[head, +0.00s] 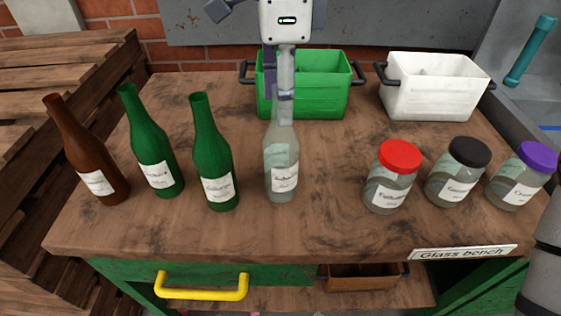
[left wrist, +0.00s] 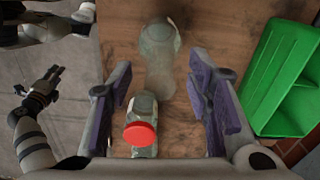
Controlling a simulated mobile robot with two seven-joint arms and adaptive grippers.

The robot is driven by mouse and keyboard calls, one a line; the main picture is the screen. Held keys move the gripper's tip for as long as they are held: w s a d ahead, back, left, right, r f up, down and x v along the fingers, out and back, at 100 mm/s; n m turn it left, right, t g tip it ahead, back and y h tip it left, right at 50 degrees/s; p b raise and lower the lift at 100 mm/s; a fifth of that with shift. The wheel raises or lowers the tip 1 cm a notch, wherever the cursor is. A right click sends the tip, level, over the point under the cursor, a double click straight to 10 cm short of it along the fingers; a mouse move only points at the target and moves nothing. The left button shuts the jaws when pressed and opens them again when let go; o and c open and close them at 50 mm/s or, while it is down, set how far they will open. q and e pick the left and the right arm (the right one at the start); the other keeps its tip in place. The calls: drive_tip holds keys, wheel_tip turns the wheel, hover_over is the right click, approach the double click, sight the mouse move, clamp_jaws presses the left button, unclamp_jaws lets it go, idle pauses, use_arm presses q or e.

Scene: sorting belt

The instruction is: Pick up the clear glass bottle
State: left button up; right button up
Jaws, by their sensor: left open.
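The clear glass bottle (head: 281,170) stands upright on the wooden bench, right of the green bottles, with a white label facing me. In the left wrist view the clear bottle (left wrist: 158,55) shows ahead of and between the finger pads. My left gripper (head: 278,90) is at the bottle's neck, above its body, with the fingers pointing down. In the left wrist view the left gripper (left wrist: 163,92) is open, with purple pads apart on both sides. Contact with the neck cannot be told. My right gripper (left wrist: 45,86) shows small at the left of the wrist view.
A brown bottle (head: 85,155) and two green bottles (head: 151,150) (head: 214,160) stand left. Jars with red (head: 390,185), black (head: 457,180) and purple (head: 520,182) lids stand right. A green crate (head: 325,100) and a white crate (head: 440,98) are behind. The bench front is clear.

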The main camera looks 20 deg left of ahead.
use_arm(q)
drive_tip(key=shift+r, duration=0.1)
clamp_jaws()
